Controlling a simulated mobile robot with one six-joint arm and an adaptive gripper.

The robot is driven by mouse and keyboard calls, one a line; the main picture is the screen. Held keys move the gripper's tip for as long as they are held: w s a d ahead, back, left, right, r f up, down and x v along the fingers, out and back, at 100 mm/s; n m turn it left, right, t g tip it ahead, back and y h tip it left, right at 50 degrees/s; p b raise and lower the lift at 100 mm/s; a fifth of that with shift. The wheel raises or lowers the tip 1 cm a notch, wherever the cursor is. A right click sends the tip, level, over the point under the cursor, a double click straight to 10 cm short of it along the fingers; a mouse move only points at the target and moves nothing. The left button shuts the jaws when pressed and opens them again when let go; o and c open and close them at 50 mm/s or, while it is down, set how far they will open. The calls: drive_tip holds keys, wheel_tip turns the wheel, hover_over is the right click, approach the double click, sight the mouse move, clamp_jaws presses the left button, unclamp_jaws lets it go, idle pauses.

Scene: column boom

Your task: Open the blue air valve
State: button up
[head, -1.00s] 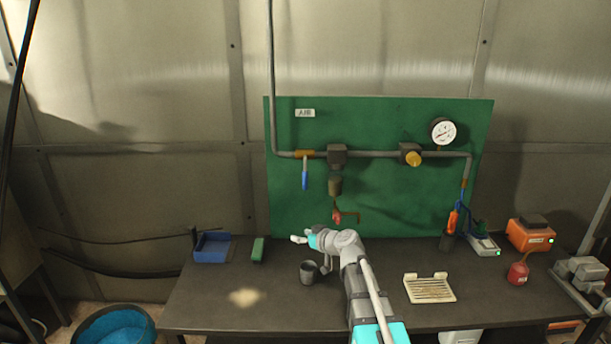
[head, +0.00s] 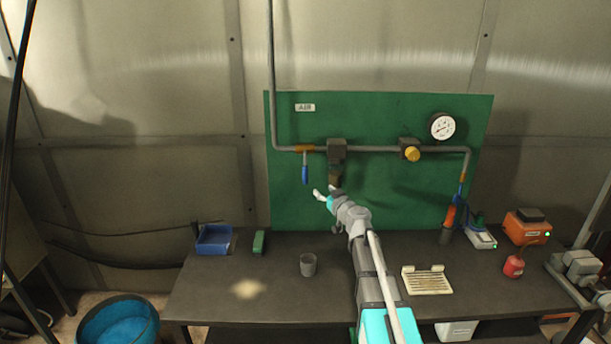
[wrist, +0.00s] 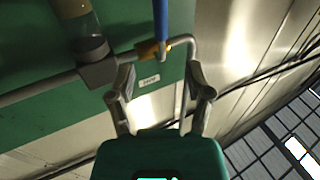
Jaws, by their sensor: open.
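The blue valve handle (head: 305,174) hangs straight down from a brass valve body (head: 305,149) on the grey pipe, at right angles to the pipe, under the AIR label. My gripper (head: 325,190) is open and empty, just right of and below the handle's lower end in the head view. In the wrist view the blue handle (wrist: 161,28) comes in from the top edge, above the gap between my open fingers (wrist: 160,72). The brass body (wrist: 148,50) shows behind it. The handle is not between the fingertips, and no contact shows.
The green panel (head: 400,200) also carries a filter (head: 337,152), a yellow-knobbed regulator (head: 412,153) and a gauge (head: 442,127). My arm hides part of the panel below the filter. On the bench are a grey mug (head: 308,265), a blue bin (head: 214,239) and a ribbed tray (head: 427,280).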

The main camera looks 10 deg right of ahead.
sight(307, 175)
drive_tip(key=x, duration=1.3)
drive_tip(key=shift+w+a, duration=0.1)
drive_tip(key=shift+w, duration=0.3)
clamp_jaws()
